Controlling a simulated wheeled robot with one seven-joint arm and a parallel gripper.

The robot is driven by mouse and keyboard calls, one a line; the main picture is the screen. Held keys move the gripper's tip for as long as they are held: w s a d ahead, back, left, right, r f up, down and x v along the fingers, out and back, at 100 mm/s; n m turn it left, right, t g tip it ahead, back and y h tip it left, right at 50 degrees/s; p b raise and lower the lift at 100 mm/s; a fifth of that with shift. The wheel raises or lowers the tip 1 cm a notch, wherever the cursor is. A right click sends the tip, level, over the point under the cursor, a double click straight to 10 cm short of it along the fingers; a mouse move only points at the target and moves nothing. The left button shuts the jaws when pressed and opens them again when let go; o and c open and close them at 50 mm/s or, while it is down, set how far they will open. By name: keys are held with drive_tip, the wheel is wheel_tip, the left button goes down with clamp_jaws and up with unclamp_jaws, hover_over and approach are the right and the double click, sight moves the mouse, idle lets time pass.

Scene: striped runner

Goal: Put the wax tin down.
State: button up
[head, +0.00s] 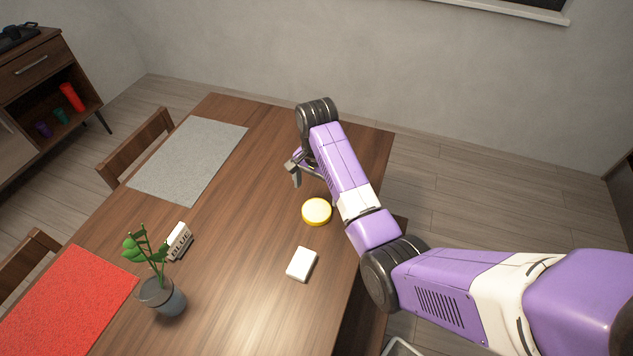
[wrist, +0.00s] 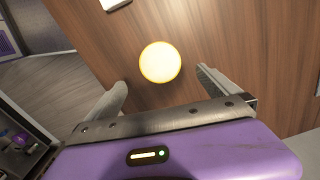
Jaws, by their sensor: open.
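The wax tin (head: 316,211) is a round yellow tin with a pale lid, lying flat on the wooden table near its right edge. In the wrist view the tin (wrist: 160,62) shows beyond the fingertips, roughly centred between them and not touched by either. My gripper (head: 294,172) is above the table, a little behind and left of the tin in the head view. In the wrist view its two fingers (wrist: 160,80) are spread wide apart with nothing between them.
A white box (head: 301,264) lies in front of the tin. A potted plant (head: 163,297) and a small lettered box (head: 179,241) stand at the left. A grey mat (head: 190,158) and a red mat (head: 70,300) lie along the left side. The table's middle is clear.

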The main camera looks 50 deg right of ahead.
wheel_tip(320, 180, up, 3)
drive_tip(key=shift+r, duration=0.15)
idle(0.6)
drive_tip(key=w+d+r+n+t+h, duration=0.3)
drive_tip(key=w+d+r+n+t, duration=0.1)
drive_tip(key=w+t, duration=0.4)
drive_tip(key=s+a+r+n+t+h+b, duration=0.15)
drive_tip(key=s+a+n+t, duration=0.25)
drive_tip(key=s+a, duration=0.4)
drive_tip(key=s+a+r+n+t+y, duration=0.1)
drive_tip(key=s+a+r+n+t, duration=0.25)
drive_tip(key=s+a, duration=0.5)
drive_tip(key=s+a+r+n+y, duration=0.1)
drive_tip(key=s+a, duration=0.4)
drive_tip(key=s, duration=0.6)
drive_tip(key=s+a+r+n+y+b, duration=0.1)
drive_tip(key=s+a, duration=0.4)
drive_tip(key=s, duration=0.7)
drive_tip(key=n+y, duration=0.1)
drive_tip(key=n, duration=0.1)
drive_tip(key=shift+n+g, duration=0.35)
